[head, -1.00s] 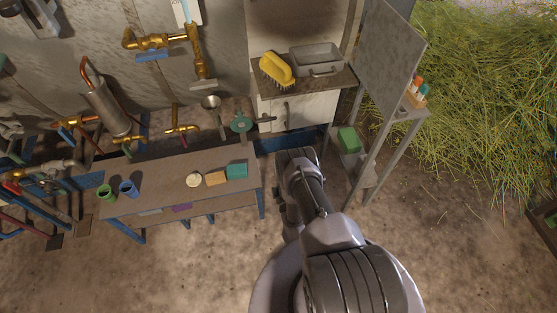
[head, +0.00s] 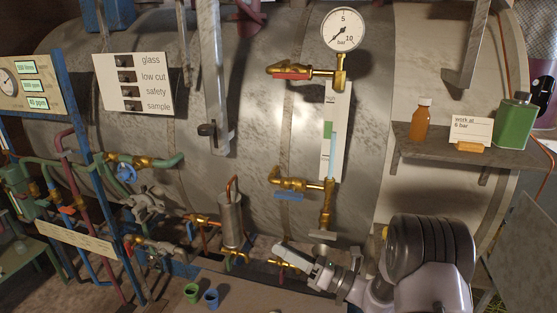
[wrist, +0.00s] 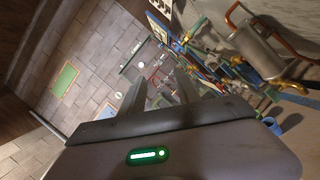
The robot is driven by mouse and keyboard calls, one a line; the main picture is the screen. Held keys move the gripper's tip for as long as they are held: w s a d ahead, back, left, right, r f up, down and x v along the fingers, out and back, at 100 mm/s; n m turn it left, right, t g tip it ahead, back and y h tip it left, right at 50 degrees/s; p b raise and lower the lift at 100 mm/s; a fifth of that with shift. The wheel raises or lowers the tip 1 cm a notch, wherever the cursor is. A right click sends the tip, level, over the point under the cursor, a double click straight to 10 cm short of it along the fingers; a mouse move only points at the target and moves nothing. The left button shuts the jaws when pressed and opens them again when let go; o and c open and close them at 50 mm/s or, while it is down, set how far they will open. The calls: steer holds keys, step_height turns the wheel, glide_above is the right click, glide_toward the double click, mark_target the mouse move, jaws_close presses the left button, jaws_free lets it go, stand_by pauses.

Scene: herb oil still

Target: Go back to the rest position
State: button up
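My gripper (head: 290,257) is at the end of my arm, low and right of centre in the head view, in front of the large metal still (head: 250,100). In the wrist view its two dark fingers (wrist: 164,92) stand apart with nothing between them. The gripper looks open and empty. Beyond the fingers, the wrist view shows a tiled floor (wrist: 95,45) and some pipework. My arm hides part of the lower right of the head view.
A bench (head: 245,292) with a green cup (head: 192,292) and a blue cup (head: 211,298) is below. A small metal cylinder (head: 231,222) stands close left of my gripper. Brass valves and a gauge (head: 343,30) are on the still. A shelf (head: 455,150) holds bottles.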

steer(key=s+a+r+n+g+h, duration=0.2)
steer(key=s+r+n+g, duration=0.1)
steer(key=s+n, duration=0.3)
steer(key=s+a+r+n+g+h, duration=0.25)
steer(key=s+n+g, duration=0.2)
steer(key=s, duration=0.35)
steer(key=s+a+r+n+g+h, duration=0.1)
steer(key=s+r+n+g+h, duration=0.15)
steer(key=s+n, duration=0.4)
steer(key=s+d+r+n+t+h, duration=0.1)
steer(key=s+d+n+t+h, duration=0.5)
steer(key=s+d+n+h, duration=0.3)
steer(key=s+d, duration=0.1)
steer(key=d, duration=0.3)
steer(key=shift+r+h, duration=0.2)
steer(key=shift+h, duration=0.1)
steer(key=shift+d, duration=0.1)
